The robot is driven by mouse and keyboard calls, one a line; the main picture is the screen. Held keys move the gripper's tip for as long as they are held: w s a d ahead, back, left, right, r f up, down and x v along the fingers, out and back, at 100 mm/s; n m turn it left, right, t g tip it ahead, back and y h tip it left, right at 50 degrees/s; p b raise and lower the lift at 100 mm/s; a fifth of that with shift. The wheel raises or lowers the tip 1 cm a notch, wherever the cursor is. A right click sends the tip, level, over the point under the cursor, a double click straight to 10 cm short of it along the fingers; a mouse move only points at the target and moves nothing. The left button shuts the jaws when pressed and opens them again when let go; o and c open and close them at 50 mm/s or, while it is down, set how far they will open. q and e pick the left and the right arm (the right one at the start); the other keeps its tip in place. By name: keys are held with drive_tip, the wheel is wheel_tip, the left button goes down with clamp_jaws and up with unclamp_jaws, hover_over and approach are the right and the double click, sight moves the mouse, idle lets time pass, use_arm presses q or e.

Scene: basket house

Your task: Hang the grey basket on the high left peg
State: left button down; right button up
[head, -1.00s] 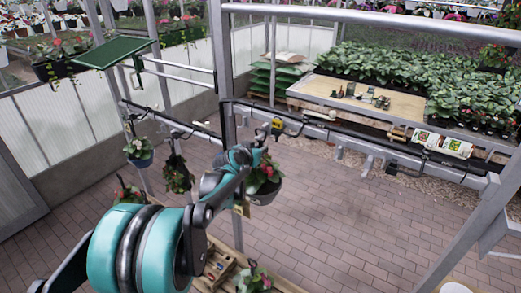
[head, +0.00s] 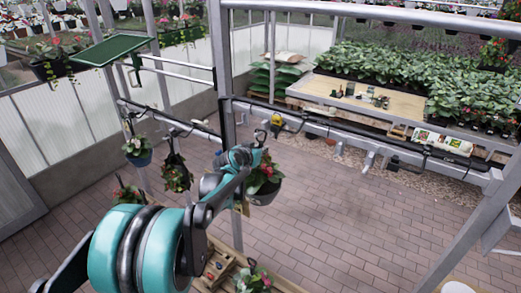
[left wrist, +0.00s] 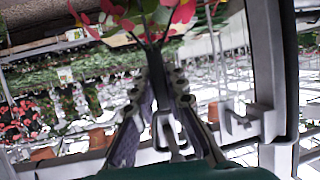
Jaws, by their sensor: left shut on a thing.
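The grey basket (head: 264,196), with red flowers and green leaves, hangs upright from my left gripper (head: 258,150). My left gripper is shut on its hanger; the hook top stands just above the fingers in the head view. In the left wrist view the closed fingers (left wrist: 165,115) hold the hanger, with red flowers at the top edge. The grey rail (head: 430,160) with its pegs (head: 340,148) runs behind to the right. A peg by the upright post (head: 277,120) is near the hook in the picture; I cannot tell their gap in depth. My right gripper is out of view.
A wooden crate (head: 215,268) with small items stands below. The brick floor (head: 340,220) is open at the right.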

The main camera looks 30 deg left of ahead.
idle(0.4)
use_arm(q)
drive_tip(key=c, duration=1.5)
unclamp_jaws()
drive_tip(key=shift+c, duration=0.2)
drive_tip(key=shift+o, duration=0.4)
drive_tip(key=shift+s, duration=0.1)
drive_tip(key=shift+d, duration=0.1)
